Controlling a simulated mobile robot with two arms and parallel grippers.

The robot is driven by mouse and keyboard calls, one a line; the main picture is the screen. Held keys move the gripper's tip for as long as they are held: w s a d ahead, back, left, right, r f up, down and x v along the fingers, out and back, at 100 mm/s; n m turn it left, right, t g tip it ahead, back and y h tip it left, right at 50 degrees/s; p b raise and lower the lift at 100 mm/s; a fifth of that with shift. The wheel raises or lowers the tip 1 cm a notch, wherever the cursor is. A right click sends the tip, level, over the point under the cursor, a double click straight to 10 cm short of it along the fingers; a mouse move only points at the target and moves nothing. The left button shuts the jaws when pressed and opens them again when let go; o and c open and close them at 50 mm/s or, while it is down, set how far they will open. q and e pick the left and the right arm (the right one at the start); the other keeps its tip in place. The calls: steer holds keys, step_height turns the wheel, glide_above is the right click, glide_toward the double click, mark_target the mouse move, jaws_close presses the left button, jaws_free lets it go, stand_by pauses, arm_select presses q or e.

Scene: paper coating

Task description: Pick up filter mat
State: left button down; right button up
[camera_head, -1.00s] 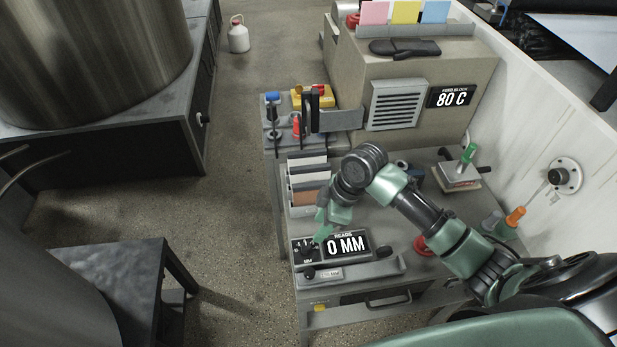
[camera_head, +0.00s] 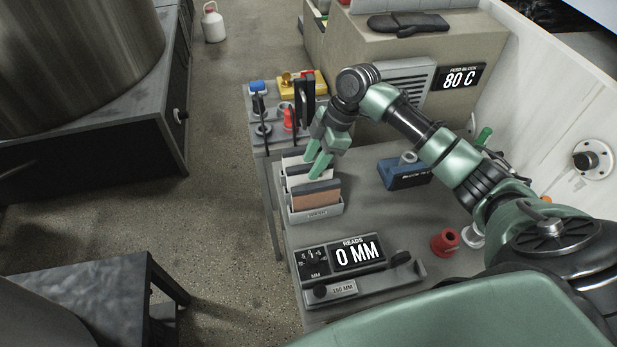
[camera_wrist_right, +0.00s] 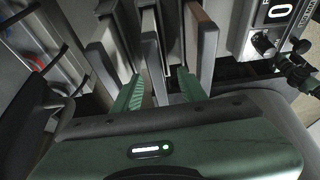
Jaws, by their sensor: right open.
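Several upright mats with dark top edges stand in a small grey rack (camera_head: 318,216). The label on the rack is too small to read. My right gripper (camera_head: 319,166) is open over the rack, pointing down. In the right wrist view its green fingers (camera_wrist_right: 160,92) lie on either side of the middle mat (camera_wrist_right: 149,50), with nothing clamped. I cannot tell which mat is the filter mat. My left gripper is not in view.
A gauge reading 0 MM (camera_head: 357,253) sits in front of the rack. A tool stand (camera_head: 262,110) is behind it. The heated housing (camera_head: 440,50) closes off the back.

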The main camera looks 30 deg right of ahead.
mark_target(305, 176)
steer(key=p+x, duration=0.2)
steer(key=x, duration=0.1)
steer(key=shift+w+a+f, duration=0.1)
steer(key=shift+a+f, duration=0.05)
steer(key=shift+f, duration=0.2)
steer(key=shift+x, duration=0.85)
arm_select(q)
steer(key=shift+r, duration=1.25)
arm_select(e)
steer(key=shift+f, duration=0.25)
jaws_close()
